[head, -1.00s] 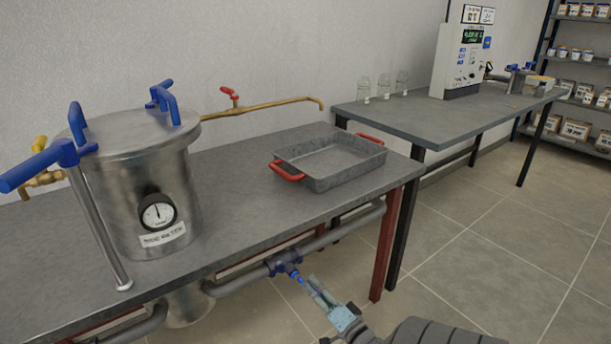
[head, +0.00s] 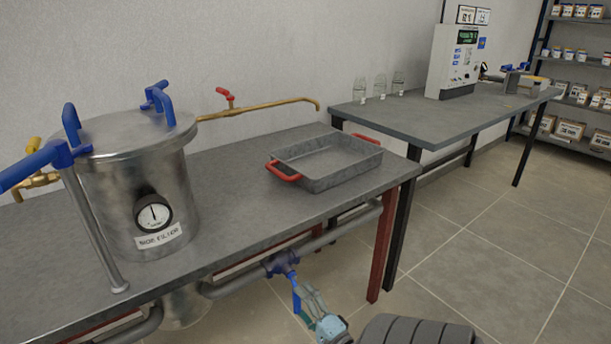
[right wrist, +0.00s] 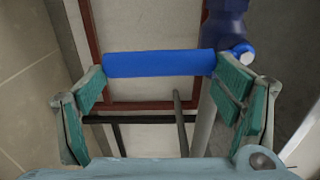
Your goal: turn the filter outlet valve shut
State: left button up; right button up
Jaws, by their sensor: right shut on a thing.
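The filter outlet valve (head: 281,263) is a dark blue body on the grey pipe below the front edge of the left table. Its bright blue handle (head: 296,296) points down and slightly right in the head view. My right gripper (head: 311,301) is at this handle. In the right wrist view, the handle (right wrist: 160,64) spans between the two green finger pads of my right gripper (right wrist: 166,82), which is shut on it. The valve body (right wrist: 225,22) shows at the top right there. My left gripper is not in view.
The steel filter vessel (head: 137,190) with a gauge (head: 154,213) stands on the left table (head: 232,218). A grey tray (head: 335,178) with red handles sits to its right. The dark red table leg (head: 383,245) is right of the valve. Open floor lies further right.

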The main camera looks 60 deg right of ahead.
jog(key=shift+w+r, duration=0.1)
jog(key=shift+w, duration=0.15)
jog(key=o, duration=1.3)
jog(key=shift+o, duration=1.4)
jog(key=shift+w+a, duration=0.1)
jog(key=shift+w, duration=0.05)
jog(key=shift+w+f, duration=0.1)
jog(key=shift+f, duration=0.1)
jog(key=shift+s, duration=0.3)
jog(key=v, duration=1.2)
